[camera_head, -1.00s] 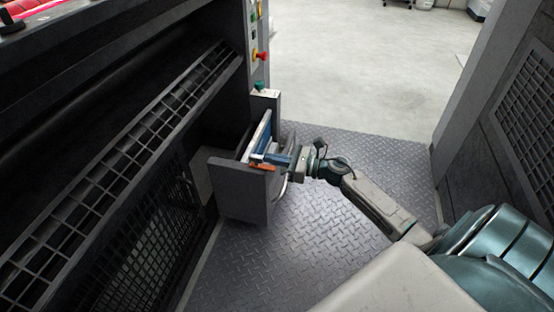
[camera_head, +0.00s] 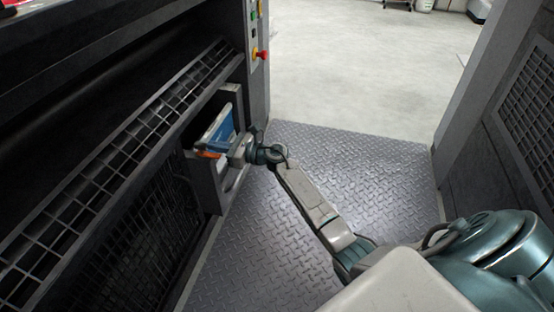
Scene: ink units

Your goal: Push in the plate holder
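The plate holder (camera_head: 207,185) is a grey open-topped box in the lower side of the dark machine, at left of centre. It stands out only a little from the machine's side. A blue and white plate (camera_head: 219,130) stands in it, with an orange piece low at its left. My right gripper (camera_head: 212,150) is at the holder, its fingers over the holder's opening beside the plate. The fingers are small and partly merge with the plate, so I cannot tell whether they are open or shut. My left gripper is out of view.
The dark machine with a slatted grille (camera_head: 120,160) fills the left. A red button (camera_head: 262,55) sits on its end panel. The diamond-plate floor (camera_head: 330,160) is clear. A grey wall with mesh (camera_head: 530,110) bounds the right.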

